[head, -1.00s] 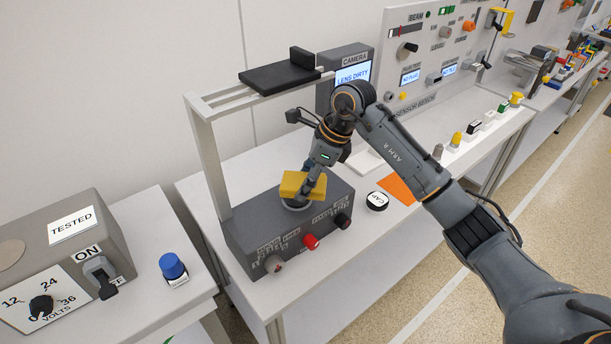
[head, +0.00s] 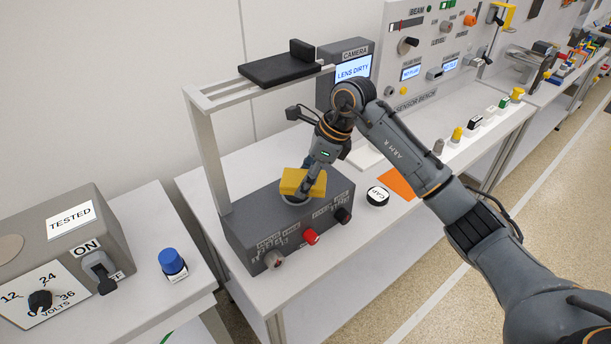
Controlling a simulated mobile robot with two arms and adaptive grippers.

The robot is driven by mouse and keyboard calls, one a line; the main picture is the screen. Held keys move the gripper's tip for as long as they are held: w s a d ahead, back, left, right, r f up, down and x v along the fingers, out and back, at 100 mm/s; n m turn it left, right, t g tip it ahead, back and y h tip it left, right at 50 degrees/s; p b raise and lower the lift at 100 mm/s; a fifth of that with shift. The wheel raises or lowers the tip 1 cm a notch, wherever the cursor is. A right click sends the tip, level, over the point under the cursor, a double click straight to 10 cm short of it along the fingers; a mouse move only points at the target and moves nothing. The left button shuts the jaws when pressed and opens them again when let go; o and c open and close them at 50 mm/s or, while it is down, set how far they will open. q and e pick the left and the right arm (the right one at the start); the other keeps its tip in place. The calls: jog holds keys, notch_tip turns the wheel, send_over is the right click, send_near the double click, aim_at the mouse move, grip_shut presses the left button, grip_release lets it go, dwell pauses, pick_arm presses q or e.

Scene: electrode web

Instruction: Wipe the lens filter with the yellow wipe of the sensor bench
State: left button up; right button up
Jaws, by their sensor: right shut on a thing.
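My right gripper (head: 308,188) is shut on the yellow wipe (head: 296,182). It holds the wipe low over the top of the dark grey box (head: 243,226), at a round light-rimmed part that looks like the lens filter (head: 296,202). The wipe and the gripper hide most of that round part. I cannot tell whether the wipe touches it. The camera screen (head: 353,71) behind reads LENS DIRTY. My left gripper is not in view.
A light frame (head: 206,150) with a black plate (head: 286,70) rises behind the box. A black cap (head: 377,196) and an orange sheet (head: 398,182) lie right of it. Red (head: 311,237) and grey knobs are on the box front. A blue knob (head: 172,262) stands on the left table.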

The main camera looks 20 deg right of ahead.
jog(key=shift+f+b, duration=0.4)
jog(key=shift+f, duration=0.2)
jog(key=shift+w, duration=0.1)
jog(key=shift+w+a+b, duration=0.25)
jog(key=shift+w+a, duration=0.05)
jog(key=shift+w, duration=0.5)
jog(key=shift+w+a+b, duration=0.2)
jog(key=shift+w+a, duration=0.1)
jog(key=shift+w, duration=0.5)
jog(key=shift+w+a+b, duration=0.25)
jog(key=shift+w+a, duration=0.05)
jog(key=shift+w, duration=0.5)
jog(key=shift+d+r, duration=0.1)
jog(key=shift+r, duration=0.15)
jog(key=shift+s, duration=0.15)
